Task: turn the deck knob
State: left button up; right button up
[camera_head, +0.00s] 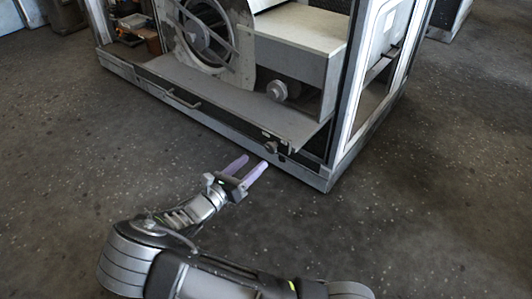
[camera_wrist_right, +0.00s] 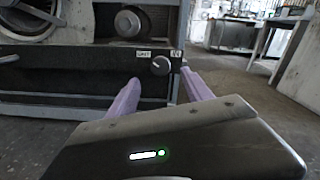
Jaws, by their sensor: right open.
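The deck knob (camera_head: 271,147) is a small dark round knob on the front edge of the blower housing's deck (camera_head: 225,105), near its right end. In the right wrist view the knob (camera_wrist_right: 160,66) shows a light pointer mark and sits below small white labels. My right gripper (camera_head: 249,171) is open and empty, its two purple fingers pointing at the housing a little short of the knob. In the right wrist view the knob appears beyond and between the fingertips (camera_wrist_right: 160,78), apart from them. My left gripper is not in view.
A big round blower wheel (camera_head: 198,35) stands at left inside the housing. A bar handle (camera_head: 183,99) is on the front panel. The speckled floor (camera_head: 420,200) is clear at right.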

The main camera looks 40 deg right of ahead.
aim_at(269, 149)
jog(key=b+x, duration=0.2)
jog(key=x, duration=0.4)
jog(key=shift+d+f, duration=0.15)
jog(key=shift+d, duration=0.25)
jog(key=shift+w+d, duration=0.2)
jog(key=shift+d, duration=0.2)
jog(key=shift+c, duration=0.3)
grip_shut()
